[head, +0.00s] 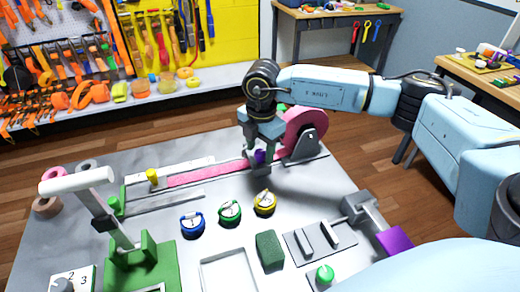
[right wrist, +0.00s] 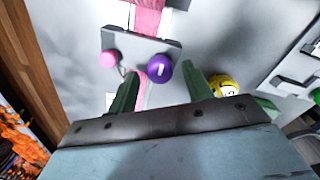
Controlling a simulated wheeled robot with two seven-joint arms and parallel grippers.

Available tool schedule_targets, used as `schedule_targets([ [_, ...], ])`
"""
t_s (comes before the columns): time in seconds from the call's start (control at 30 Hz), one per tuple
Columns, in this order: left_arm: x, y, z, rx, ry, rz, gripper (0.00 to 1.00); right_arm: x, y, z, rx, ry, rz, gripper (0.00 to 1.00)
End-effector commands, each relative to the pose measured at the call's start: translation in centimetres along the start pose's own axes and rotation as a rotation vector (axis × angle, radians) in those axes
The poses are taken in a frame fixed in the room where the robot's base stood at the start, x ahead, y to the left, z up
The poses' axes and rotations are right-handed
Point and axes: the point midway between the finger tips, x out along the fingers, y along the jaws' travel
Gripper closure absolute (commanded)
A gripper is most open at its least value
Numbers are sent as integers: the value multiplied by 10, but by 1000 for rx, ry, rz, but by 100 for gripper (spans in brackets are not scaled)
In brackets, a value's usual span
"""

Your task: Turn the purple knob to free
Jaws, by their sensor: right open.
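The purple knob (right wrist: 160,70) is round with a short white mark on its face. It sits on a dark grey block (right wrist: 115,42) beside the pink strap (right wrist: 148,18), near the pink reel. In the head view the purple knob (head: 260,156) is partly hidden by my right gripper (head: 259,165). My right gripper (right wrist: 165,82) is open and points down over it, with the knob seen between its two green-looking fingers. I cannot tell whether either finger touches the knob. My left gripper is not in view.
A pink reel (head: 304,131) stands just right of the gripper. A pink ball (right wrist: 109,59) is on the same block. Blue (head: 192,223), green (head: 230,211) and yellow (head: 265,202) round dials lie in front. A white-topped lever post (head: 103,208) stands at left.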

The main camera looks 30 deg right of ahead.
Motion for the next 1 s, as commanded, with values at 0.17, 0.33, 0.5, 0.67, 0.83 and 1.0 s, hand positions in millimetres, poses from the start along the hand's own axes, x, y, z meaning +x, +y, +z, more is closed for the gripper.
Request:
schedule_targets([
  [0.17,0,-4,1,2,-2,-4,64,6,0,0,-1,0,-1,50],
  [0.33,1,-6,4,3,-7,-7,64,6,0,0,-1,0,-1,50],
  [0.5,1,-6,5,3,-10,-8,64,5,0,0,-1,0,-1,69],
  [0.67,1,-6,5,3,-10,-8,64,5,0,0,-1,0,-1,90],
  [0.83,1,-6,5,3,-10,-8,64,5,0,0,-5,0,0,94],
  [1.0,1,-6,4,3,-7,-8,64,5,0,0,-39,2,-1,94],
])
